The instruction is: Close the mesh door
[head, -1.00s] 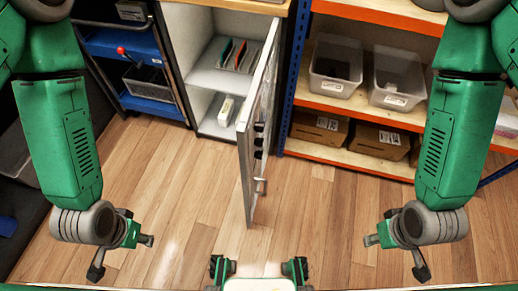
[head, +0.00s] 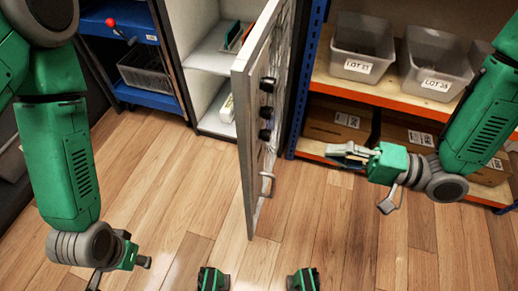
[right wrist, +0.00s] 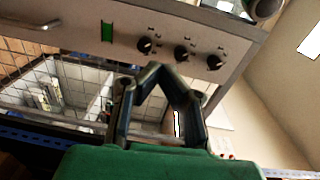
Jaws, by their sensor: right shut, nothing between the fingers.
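The mesh door (head: 249,110) stands open in the head view, swung out from the white cabinet toward me and seen nearly edge-on. Its face carries dark knobs and a bar handle (head: 267,185). In the right wrist view the door's light panel (right wrist: 205,35) shows the knobs, the handle (right wrist: 30,25) and wire mesh below. My right gripper (head: 348,152) is shut and empty, to the right of the door and apart from it, pointing left toward it. It also shows in the right wrist view (right wrist: 153,72). My left gripper (head: 143,262) hangs low at the left; its finger gap is unclear.
The open white cabinet (head: 203,60) holds folders and a small white item. A blue rack (head: 120,22) stands left of it. An orange-edged shelf (head: 385,93) with grey bins and cardboard boxes stands right, close behind my right arm. The wooden floor before the door is clear.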

